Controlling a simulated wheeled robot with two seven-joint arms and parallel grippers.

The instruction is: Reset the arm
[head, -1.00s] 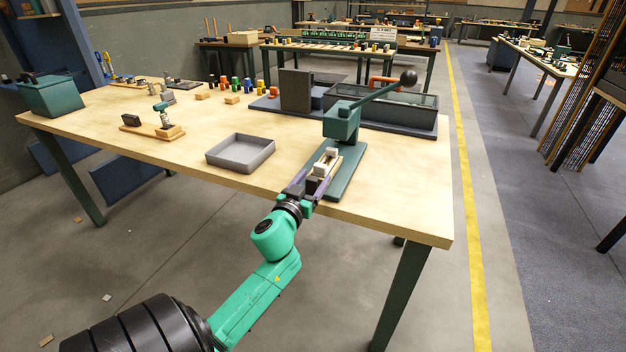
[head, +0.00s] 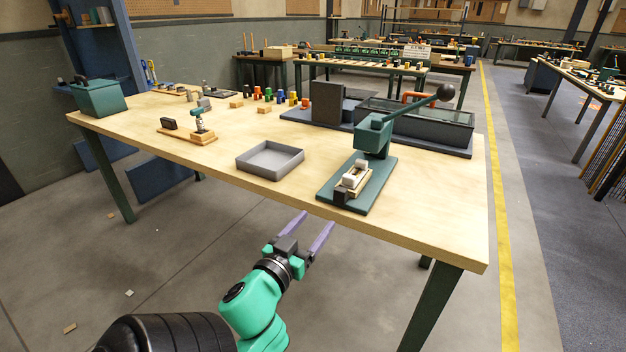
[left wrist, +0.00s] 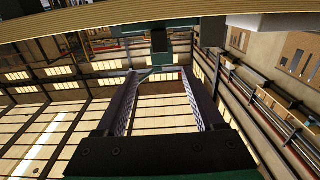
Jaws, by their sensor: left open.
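My left gripper (head: 308,228) is open and empty, with its two purple fingers apart, just off the near edge of the table (head: 400,228). In the left wrist view its fingers (left wrist: 165,100) frame nothing held. The green lever press (head: 373,135) stands near the table's right front, its long arm with a black knob (head: 445,92) pointing up to the right. A small fixture with a light block (head: 356,175) sits on the press base, apart from the gripper. My right gripper is not in view.
A grey tray (head: 270,172) lies empty left of the press. A wooden stand with a small tool (head: 199,125), coloured pegs (head: 268,94) and a dark machine with a glass-topped box (head: 415,115) are farther back. Open floor lies before the table.

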